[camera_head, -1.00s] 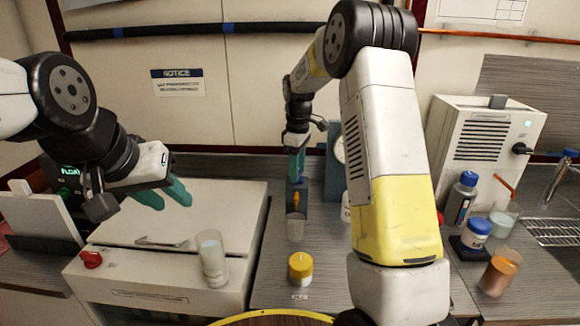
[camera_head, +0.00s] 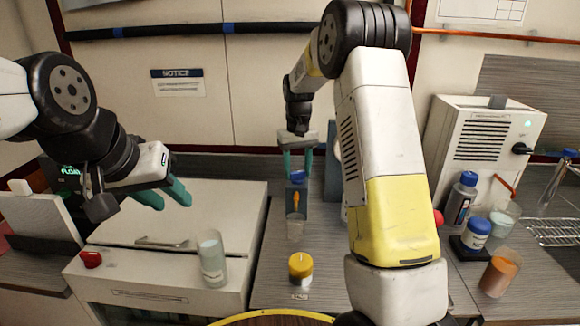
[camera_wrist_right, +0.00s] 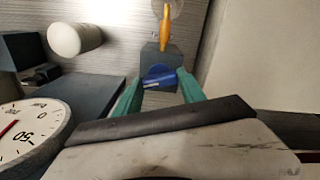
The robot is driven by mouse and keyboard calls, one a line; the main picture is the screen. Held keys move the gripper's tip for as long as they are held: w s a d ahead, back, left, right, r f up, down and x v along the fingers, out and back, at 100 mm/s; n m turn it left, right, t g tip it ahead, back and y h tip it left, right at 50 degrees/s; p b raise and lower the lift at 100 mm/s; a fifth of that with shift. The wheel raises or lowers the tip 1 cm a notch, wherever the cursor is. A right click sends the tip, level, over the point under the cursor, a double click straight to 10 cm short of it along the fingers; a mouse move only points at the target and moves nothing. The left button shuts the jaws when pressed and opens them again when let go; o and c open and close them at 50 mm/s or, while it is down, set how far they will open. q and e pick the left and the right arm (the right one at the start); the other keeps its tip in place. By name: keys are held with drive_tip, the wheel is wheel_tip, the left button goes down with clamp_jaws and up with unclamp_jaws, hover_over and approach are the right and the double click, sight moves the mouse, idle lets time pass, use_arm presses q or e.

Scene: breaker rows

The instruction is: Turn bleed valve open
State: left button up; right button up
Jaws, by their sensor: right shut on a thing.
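The bleed valve appears to be the small dark grey block (camera_head: 288,214) with a blue handle (camera_head: 297,177) on top and an orange piece (camera_head: 296,201) on its front. My right gripper (camera_head: 297,172) points down with its teal fingers on either side of the blue handle, shut on it. In the right wrist view the blue handle (camera_wrist_right: 160,77) lies slightly tilted between the fingertips (camera_wrist_right: 163,82). My left gripper (camera_head: 172,204) hangs at the left above the white cabinet, its fingers apart and empty.
A clear beaker (camera_head: 296,228) stands in front of the valve, a yellow-capped jar (camera_head: 300,268) nearer. A pressure gauge (camera_wrist_right: 25,130) on a dark block is close beside my right gripper. A glass (camera_head: 211,262) stands on the white cabinet (camera_head: 160,205). Bottles stand at right.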

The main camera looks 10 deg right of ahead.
sight(297, 172)
drive_tip(key=shift+m, duration=1.9)
drive_tip(key=o, duration=1.4)
drive_tip(key=shift+c, duration=0.2)
wheel_tip(297, 172, up, 8)
drive_tip(key=shift+f, duration=0.2)
drive_tip(key=shift+r, duration=0.15)
